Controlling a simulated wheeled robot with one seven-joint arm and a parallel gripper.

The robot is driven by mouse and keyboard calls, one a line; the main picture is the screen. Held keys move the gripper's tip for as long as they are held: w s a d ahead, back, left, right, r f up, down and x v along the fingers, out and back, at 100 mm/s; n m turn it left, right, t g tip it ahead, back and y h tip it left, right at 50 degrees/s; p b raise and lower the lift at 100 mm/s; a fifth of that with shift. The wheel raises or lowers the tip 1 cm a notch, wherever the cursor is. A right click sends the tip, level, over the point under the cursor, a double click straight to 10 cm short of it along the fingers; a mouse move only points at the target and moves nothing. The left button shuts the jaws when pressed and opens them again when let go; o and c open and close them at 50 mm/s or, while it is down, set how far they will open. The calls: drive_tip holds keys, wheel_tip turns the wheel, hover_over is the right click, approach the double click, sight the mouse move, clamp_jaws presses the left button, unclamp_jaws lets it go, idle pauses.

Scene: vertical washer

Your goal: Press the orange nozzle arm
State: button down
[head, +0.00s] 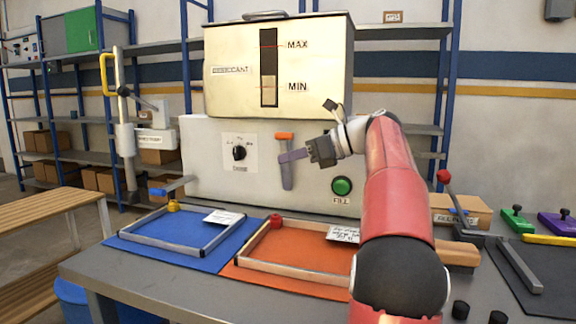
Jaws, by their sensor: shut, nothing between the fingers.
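The orange nozzle arm (285,136) is a short orange bar on the front of the cream machine. A grey upright piece (287,178) hangs below it.
The machine (210,160) carries a dial (239,153) at left and a green FILL button (342,186) at right. A blue mat (150,250) and an orange mat (262,276), each with a frame, lie in front. A red-knobbed lever (444,177) stands at right.

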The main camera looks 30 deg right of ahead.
drive_tip(key=shift+w+d+r, duration=0.3)
drive_tip(key=shift+d+r, duration=0.05)
idle(0.5)
